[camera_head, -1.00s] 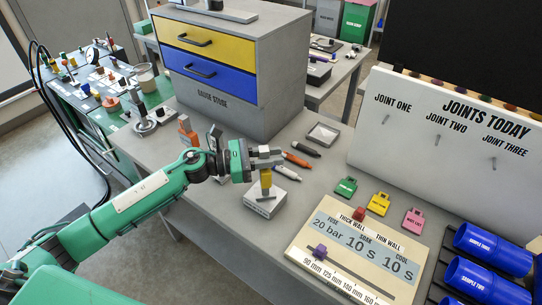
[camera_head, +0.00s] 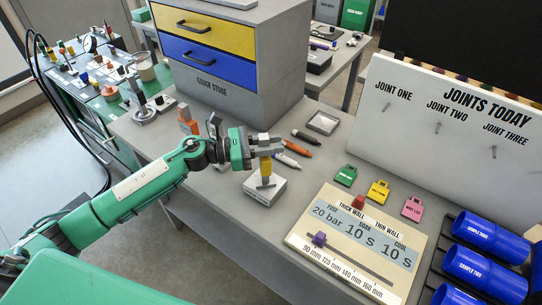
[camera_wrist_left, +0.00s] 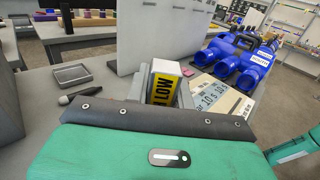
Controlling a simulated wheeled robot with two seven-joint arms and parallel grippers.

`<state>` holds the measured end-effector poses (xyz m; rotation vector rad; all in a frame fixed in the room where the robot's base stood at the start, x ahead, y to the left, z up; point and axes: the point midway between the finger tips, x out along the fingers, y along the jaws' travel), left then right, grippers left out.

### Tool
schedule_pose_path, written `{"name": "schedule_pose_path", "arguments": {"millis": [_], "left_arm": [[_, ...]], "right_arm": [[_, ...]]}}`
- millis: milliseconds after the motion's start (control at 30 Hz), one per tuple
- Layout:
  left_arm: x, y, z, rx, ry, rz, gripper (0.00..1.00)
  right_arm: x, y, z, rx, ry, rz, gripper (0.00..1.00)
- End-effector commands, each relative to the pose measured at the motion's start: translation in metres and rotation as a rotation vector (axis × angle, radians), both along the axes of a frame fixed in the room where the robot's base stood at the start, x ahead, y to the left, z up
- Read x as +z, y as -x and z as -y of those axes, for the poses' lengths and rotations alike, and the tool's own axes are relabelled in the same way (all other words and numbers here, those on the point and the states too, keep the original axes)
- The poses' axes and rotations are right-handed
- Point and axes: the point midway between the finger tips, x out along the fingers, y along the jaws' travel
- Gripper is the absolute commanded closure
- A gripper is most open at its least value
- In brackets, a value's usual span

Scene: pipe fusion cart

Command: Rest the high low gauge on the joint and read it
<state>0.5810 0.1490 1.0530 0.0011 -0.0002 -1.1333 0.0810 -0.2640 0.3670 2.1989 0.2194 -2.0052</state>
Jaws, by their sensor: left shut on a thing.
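My left gripper (camera_head: 268,147) is shut on the yellow high low gauge (camera_head: 265,166), which it holds upright over a white block (camera_head: 265,187) on the grey bench. The gauge's lower end is at the block's top; I cannot tell whether they touch. In the left wrist view the gauge (camera_wrist_left: 163,85) shows a white top and a yellow face with "LOW" between the fingers. Blue pipe samples (camera_head: 480,278) lie in a rack at the right; I cannot tell which thing is the joint. My right gripper is out of view.
A drawer cabinet (camera_head: 230,95) stands behind the gripper. Pens (camera_head: 296,149) and a small tray (camera_head: 322,123) lie beside it. Green, yellow and pink tags (camera_head: 378,191), a settings board (camera_head: 355,245) and a "Joints today" board (camera_head: 450,135) are to the right.

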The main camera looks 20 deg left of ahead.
Motion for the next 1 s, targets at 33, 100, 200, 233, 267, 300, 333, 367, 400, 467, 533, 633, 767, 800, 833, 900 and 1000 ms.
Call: {"name": "schedule_pose_path", "arguments": {"millis": [33, 100, 200, 233, 267, 300, 333, 367, 400, 467, 533, 633, 767, 800, 833, 900, 1000], "left_arm": [[-0.0034, 0.0011, 0.0005, -0.002, -0.002, -0.005, 0.96], [-0.0036, 0.0011, 0.0005, -0.002, -0.002, -0.005, 0.96], [-0.0037, 0.0011, 0.0004, -0.002, -0.002, -0.005, 0.96], [-0.0037, 0.0011, 0.0004, -0.002, -0.002, -0.005, 0.96], [-0.0037, 0.0012, 0.0005, -0.002, -0.003, -0.006, 0.96], [-0.0038, 0.0012, 0.0005, -0.002, -0.003, -0.006, 0.96], [-0.0038, 0.0012, 0.0005, -0.002, -0.003, -0.006, 0.96], [-0.0038, 0.0012, 0.0005, -0.002, -0.003, -0.006, 0.96], [-0.0039, 0.0012, 0.0005, -0.002, -0.003, -0.006, 0.96], [-0.0039, 0.0012, 0.0005, -0.002, -0.003, -0.006, 0.96], [-0.004, 0.0012, 0.0005, -0.002, -0.003, -0.006, 0.69], [-0.0031, 0.001, 0.0004, -0.002, -0.002, -0.005, 0.51], [-0.0021, 0.0006, 0.0003, -0.001, -0.001, -0.003, 0.51], [-0.0018, 0.0005, 0.0003, -0.001, -0.001, -0.003, 0.51], [-0.0017, 0.0005, 0.0003, -0.001, -0.001, -0.003, 0.51], [-0.0024, 0.0008, -0.0003, -0.001, -0.002, -0.003, 0.51], [-0.0038, 0.0027, -0.005, 0.0, -0.002, -0.003, 0.51]], "right_arm": [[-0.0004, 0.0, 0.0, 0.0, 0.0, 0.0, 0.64], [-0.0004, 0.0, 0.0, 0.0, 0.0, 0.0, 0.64], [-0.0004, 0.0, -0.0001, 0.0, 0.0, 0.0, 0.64], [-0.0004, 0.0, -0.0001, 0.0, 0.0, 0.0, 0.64], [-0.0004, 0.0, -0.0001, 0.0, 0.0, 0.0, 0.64], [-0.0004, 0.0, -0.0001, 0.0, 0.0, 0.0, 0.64], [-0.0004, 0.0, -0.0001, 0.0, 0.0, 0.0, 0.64], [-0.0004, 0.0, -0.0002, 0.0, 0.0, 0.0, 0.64], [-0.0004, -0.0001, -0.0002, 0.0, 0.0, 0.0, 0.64], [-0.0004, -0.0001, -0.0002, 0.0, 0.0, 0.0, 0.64], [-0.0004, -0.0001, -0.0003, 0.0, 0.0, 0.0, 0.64], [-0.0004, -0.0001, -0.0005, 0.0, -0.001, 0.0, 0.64], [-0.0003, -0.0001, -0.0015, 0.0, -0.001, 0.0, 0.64], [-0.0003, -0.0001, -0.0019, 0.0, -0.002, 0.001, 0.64], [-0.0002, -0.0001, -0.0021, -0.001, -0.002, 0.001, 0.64], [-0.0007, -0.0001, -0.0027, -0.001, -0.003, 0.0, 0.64], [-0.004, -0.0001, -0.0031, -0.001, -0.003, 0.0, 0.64]]}}
